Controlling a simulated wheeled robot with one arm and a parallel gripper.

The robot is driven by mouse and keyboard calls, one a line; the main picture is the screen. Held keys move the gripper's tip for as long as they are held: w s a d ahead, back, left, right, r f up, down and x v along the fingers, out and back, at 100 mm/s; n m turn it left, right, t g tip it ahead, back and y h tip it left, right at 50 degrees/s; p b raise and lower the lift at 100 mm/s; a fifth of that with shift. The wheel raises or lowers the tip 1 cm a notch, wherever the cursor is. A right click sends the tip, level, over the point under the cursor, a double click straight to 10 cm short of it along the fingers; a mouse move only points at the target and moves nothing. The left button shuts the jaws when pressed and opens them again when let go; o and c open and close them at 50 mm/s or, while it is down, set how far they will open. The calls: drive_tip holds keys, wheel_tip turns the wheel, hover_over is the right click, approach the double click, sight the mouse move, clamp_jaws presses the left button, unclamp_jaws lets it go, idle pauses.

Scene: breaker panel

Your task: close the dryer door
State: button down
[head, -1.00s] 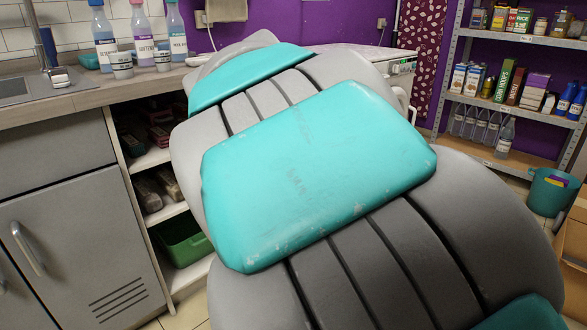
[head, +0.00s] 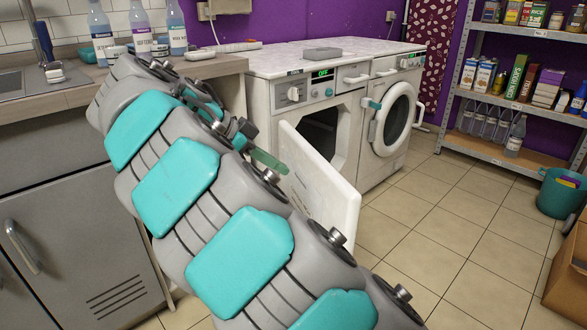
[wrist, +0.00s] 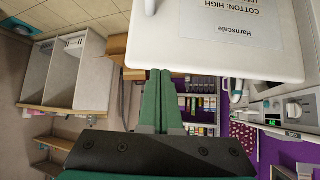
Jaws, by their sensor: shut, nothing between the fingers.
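The dryer (head: 300,115) is the left white machine in the head view, with a dark square opening. Its white door (head: 325,190) stands open, swung out towards me. In the wrist view the door (wrist: 245,50) fills the upper right, with a printed label on it. My gripper (head: 283,170) has green fingers, pressed together and empty. It is beside the door's upper left part in the head view. In the wrist view my fingertips (wrist: 160,72) are at the door's edge; I cannot tell if they touch. My arm hides the dryer's lower left.
A washer (head: 390,120) with a round door stands right of the dryer. A counter (head: 210,66) with bottles is at left. Metal shelves (head: 520,95), a teal bin (head: 560,195) and a cardboard box (head: 572,270) are at right. The tiled floor in front of the washer is clear.

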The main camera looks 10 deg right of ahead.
drive_tip(key=x, duration=0.2)
approach(333, 186)
drive_tip(key=x, duration=0.5)
drive_tip(key=shift+a+f+p, duration=0.15)
drive_tip(key=shift+f+p, duration=0.15)
drive_tip(key=shift+w+d, duration=0.1)
drive_tip(key=shift+d, duration=0.4)
